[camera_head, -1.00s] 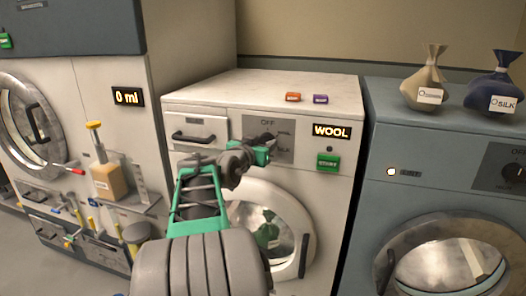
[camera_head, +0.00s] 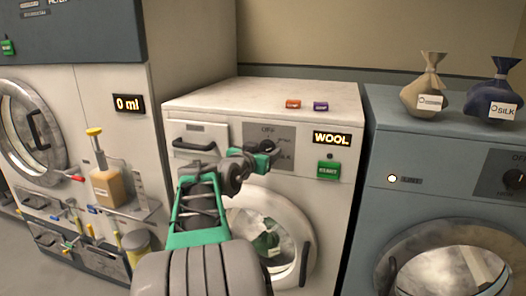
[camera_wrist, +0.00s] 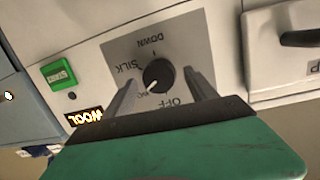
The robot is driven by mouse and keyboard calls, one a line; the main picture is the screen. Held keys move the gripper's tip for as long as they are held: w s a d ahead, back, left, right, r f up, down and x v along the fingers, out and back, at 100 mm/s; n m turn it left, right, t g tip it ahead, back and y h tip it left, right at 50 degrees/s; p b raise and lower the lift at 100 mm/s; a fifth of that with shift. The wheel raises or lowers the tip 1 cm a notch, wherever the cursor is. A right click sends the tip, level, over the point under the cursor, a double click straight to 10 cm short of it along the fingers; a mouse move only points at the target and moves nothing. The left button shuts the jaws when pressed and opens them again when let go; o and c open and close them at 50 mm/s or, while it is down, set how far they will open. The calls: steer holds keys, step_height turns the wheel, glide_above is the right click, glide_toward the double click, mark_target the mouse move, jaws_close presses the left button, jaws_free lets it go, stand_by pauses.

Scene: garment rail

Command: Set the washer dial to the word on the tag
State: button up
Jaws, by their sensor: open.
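The washer's black dial (camera_wrist: 158,76) sits on a grey panel (camera_head: 252,131), with its white pointer mark towards the lower left in the wrist view. Around it are OFF, SILK, DOWN and a word partly hidden by a finger. The washer's display (camera_head: 332,139) reads WOOL. My gripper (camera_wrist: 162,77) is open, its fingers on either side of the dial; I cannot tell whether they touch it. A navy bag (camera_head: 491,88) at the right wears a tag (camera_head: 502,111) reading SILK. A beige bag (camera_head: 425,88) wears a tag (camera_head: 430,102) too small to read.
Below the display is a green button (camera_head: 328,171). An orange block (camera_head: 293,104) and a purple block (camera_head: 321,106) lie on the washer top. A blue-grey machine (camera_head: 400,150) stands to the right. At left, a shelf (camera_head: 130,212) with a bottle (camera_head: 106,186) juts out.

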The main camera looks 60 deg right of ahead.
steer(key=a+r, duration=0.1)
steer(key=a, duration=0.6)
steer(key=shift+s+a+b, duration=0.3)
steer(key=shift+a+b, duration=0.1)
steer(key=shift+b, duration=0.05)
